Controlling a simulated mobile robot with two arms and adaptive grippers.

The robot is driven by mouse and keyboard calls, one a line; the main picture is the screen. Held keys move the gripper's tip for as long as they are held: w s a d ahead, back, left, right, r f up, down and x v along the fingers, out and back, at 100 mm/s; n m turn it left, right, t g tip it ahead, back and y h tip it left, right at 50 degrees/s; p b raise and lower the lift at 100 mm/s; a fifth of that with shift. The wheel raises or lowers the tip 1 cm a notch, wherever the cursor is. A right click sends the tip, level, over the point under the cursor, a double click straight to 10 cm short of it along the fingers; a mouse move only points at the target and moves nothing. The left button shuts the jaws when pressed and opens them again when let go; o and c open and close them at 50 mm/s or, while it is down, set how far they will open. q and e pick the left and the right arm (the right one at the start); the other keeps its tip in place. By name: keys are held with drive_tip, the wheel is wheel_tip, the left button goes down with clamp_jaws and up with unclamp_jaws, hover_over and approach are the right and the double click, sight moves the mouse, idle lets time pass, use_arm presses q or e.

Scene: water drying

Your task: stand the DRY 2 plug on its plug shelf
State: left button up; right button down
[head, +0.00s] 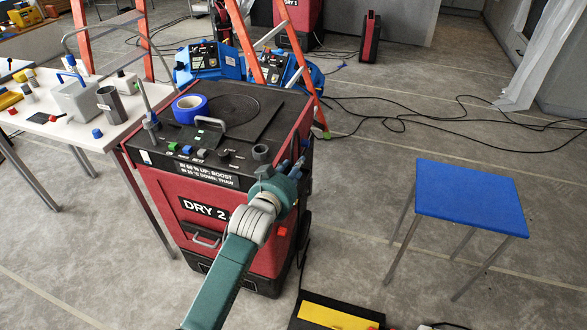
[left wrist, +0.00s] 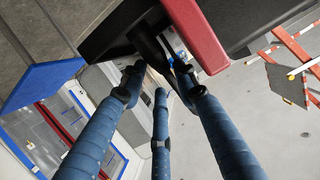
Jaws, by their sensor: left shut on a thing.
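The red machine marked DRY 2 (head: 208,205) stands left of centre in the head view, with a black top. My left arm reaches up in front of it. My left gripper (head: 297,168) is at its right side, largely hidden behind my wrist. In the left wrist view the three blue fingers (left wrist: 158,78) close in around a dark thing (left wrist: 146,44), beside the machine's black and red body (left wrist: 197,35). I cannot make out its shape or confirm that it is the plug. I cannot identify the plug shelf. My right gripper is not in view.
A white table (head: 60,127) with small items stands left, a blue table (head: 470,196) right. An orange ladder (head: 307,85) stands behind. Black cables (head: 430,115) cross the floor. A yellow-topped black object (head: 335,316) lies at the bottom.

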use_arm(q)
drive_tip(key=shift+f, duration=0.15)
drive_tip(key=o, duration=1.2)
drive_tip(key=v, duration=1.2)
